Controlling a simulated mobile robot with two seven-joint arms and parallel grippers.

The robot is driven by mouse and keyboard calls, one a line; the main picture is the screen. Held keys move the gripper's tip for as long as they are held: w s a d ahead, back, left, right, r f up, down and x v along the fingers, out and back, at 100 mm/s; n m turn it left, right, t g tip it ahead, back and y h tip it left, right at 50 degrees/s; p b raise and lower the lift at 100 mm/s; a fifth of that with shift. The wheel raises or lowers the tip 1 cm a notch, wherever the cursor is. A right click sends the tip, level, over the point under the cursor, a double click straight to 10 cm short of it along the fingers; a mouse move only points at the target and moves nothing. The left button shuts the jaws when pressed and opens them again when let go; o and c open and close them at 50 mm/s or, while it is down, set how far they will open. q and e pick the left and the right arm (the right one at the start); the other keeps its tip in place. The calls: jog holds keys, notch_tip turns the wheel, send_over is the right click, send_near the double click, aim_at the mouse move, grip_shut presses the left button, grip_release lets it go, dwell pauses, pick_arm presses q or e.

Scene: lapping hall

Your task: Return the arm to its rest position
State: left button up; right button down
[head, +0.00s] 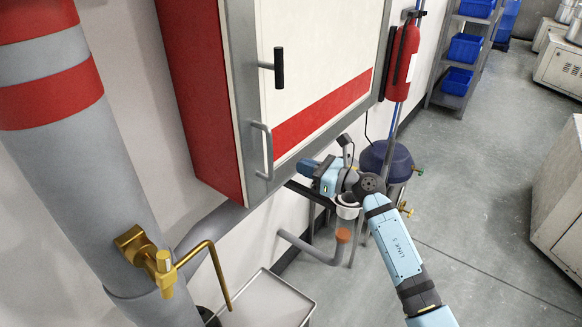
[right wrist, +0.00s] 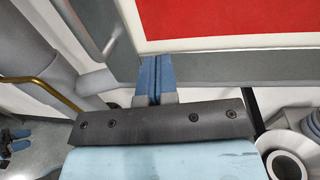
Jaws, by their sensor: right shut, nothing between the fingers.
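My right arm comes in from the lower right of the head view. Its gripper (head: 303,165) sits just below the lower edge of a red and white cabinet (head: 315,60). In the right wrist view the blue fingers (right wrist: 155,75) are together with nothing between them. They point toward the cabinet's grey bottom frame; I cannot tell whether they touch it.
A grey pipe with a brass valve lever (head: 208,255) stands at left. The cabinet has a grey handle (head: 264,150) and a black handle (head: 279,68). A fire extinguisher (head: 404,58) and a dark blue tank (head: 386,160) are beyond my gripper. Open floor lies right.

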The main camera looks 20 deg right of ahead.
pick_arm(q)
jog(key=shift+w+d+f+b, duration=0.3)
jog(key=shift+w+f+b, duration=0.2)
jog(key=shift+f, duration=0.15)
pick_arm(e)
jog(key=v, duration=0.7)
jog(key=shift+s+f, duration=0.2)
jog(key=shift+f, duration=0.15)
pick_arm(q)
notch_tip(320, 180, up, 6)
jog(key=p, duration=0.6)
jog(key=shift+a+r+p, duration=0.15)
jog(key=shift+a+p, duration=0.05)
jog(key=shift+p, duration=0.15)
pick_arm(e)
jog(key=s+a+f+n+g+h, duration=0.1)
jog(key=s+a+f+n+h, duration=0.3)
jog(key=s+f+n, duration=0.6)
jog(key=s+a+f+n+g+h, duration=0.2)
jog(key=s+a+f+n, duration=0.6)
jog(key=n, duration=1.3)
jog(key=s+f+h, duration=0.2)
jog(key=s+f, duration=0.1)
jog(key=s, duration=0.4)
jog(key=shift+s+f, duration=0.3)
jog(key=shift+s, duration=0.05)
pick_arm(q)
jog(key=shift+s, duration=0.1)
pick_arm(e)
jog(key=shift+a, duration=0.1)
